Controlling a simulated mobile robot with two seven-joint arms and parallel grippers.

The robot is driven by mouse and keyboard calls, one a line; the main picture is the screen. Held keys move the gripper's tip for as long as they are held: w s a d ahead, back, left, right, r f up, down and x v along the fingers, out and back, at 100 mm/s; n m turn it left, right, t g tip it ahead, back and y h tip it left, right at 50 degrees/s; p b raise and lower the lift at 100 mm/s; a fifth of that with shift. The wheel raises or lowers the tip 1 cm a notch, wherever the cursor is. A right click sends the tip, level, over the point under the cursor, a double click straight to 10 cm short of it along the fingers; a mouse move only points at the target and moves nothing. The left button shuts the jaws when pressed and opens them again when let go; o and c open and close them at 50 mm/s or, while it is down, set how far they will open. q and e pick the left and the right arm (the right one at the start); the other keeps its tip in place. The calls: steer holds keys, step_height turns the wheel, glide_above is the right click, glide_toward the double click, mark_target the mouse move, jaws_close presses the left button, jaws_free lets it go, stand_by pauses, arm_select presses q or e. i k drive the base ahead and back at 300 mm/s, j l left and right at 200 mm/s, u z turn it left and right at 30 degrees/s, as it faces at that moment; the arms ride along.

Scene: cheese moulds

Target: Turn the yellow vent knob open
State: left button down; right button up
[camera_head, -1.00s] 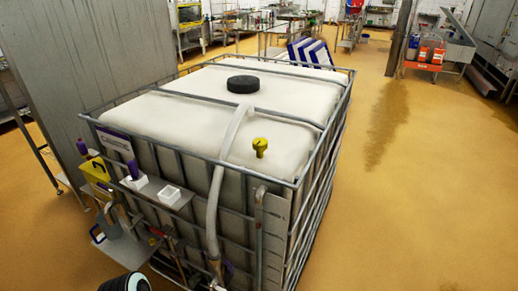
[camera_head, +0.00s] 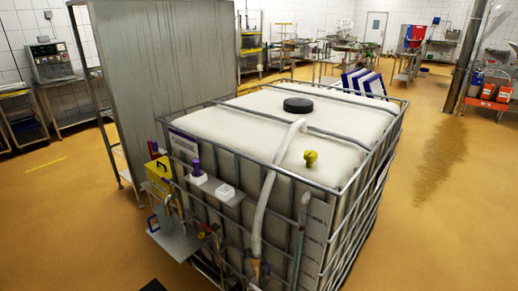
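The yellow vent knob (camera_head: 311,158) stands up from the top of a large white caged tank (camera_head: 262,118), near its front right part. A black round lid (camera_head: 298,105) lies further back on the tank top. A pale hose (camera_head: 267,190) runs over the top and down the tank's front. The knob's exact turn is too small to tell. Neither of my grippers shows in the head view, and nothing touches the knob.
A grey panel (camera_head: 165,70) stands behind left. Yellow floor (camera_head: 445,220) is open at right.

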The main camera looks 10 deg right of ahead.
mark_target(310, 156)
steer(key=l+u, duration=0.15)
steer(key=u, duration=1.5)
steer(key=k+l, duration=0.15)
steer(key=l, duration=0.2)
steer(key=k+l, duration=0.15)
steer(key=l, duration=0.15)
steer(key=k+l, duration=0.15)
steer(key=l, duration=0.2)
steer(key=i+u, duration=0.05)
